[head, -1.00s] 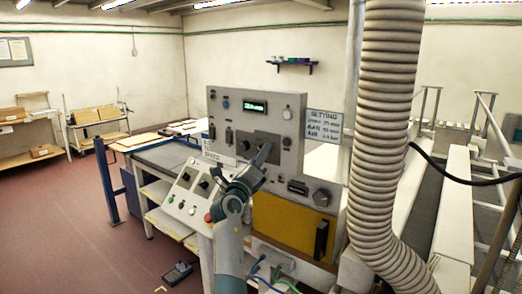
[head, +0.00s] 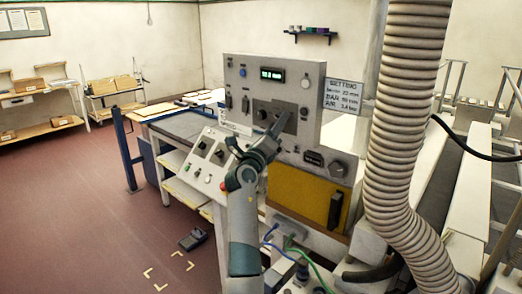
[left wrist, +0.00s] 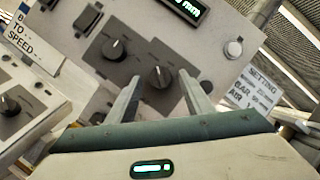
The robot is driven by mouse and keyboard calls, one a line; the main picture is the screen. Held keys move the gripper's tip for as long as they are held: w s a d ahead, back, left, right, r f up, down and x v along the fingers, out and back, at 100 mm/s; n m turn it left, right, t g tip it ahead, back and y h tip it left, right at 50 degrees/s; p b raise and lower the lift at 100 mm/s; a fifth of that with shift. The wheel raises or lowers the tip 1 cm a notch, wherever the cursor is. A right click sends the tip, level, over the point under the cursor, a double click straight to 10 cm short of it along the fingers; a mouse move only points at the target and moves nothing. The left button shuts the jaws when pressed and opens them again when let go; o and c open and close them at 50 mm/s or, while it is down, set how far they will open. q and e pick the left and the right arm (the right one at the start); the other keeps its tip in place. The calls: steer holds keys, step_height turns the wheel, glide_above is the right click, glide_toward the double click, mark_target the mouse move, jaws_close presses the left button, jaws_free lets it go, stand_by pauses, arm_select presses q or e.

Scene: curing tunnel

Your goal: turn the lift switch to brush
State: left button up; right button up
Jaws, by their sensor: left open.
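The grey control panel (head: 238,85) stands upright in the middle of the head view, with a green display and several knobs and switches. My left gripper (head: 282,120) is in front of a darker plate on it and hides part of that plate. In the left wrist view, my left gripper (left wrist: 161,92) is open. A black rotary knob (left wrist: 159,77) on a dark plate lies between its fingertips, and I cannot tell whether they touch it. A second black knob (left wrist: 114,48) is to the left, outside the fingers. Position labels are not readable, so I cannot tell which is the lift switch.
A sloped console (head: 203,158) with knobs and a red button stands left of the panel. A large ribbed hose (head: 403,120) hangs at the right. A setting sign (head: 343,95) is on the panel's right side. Red floor (head: 80,200) is open at the left.

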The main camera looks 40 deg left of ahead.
arm_select(q)
steer(key=b+v, duration=0.4)
steer(key=v, duration=1.2)
steer(key=shift+s+f+b, duration=0.15)
steer(key=shift+s+b, duration=0.15)
steer(key=shift+b, duration=0.1)
steer(key=shift+d, duration=0.1)
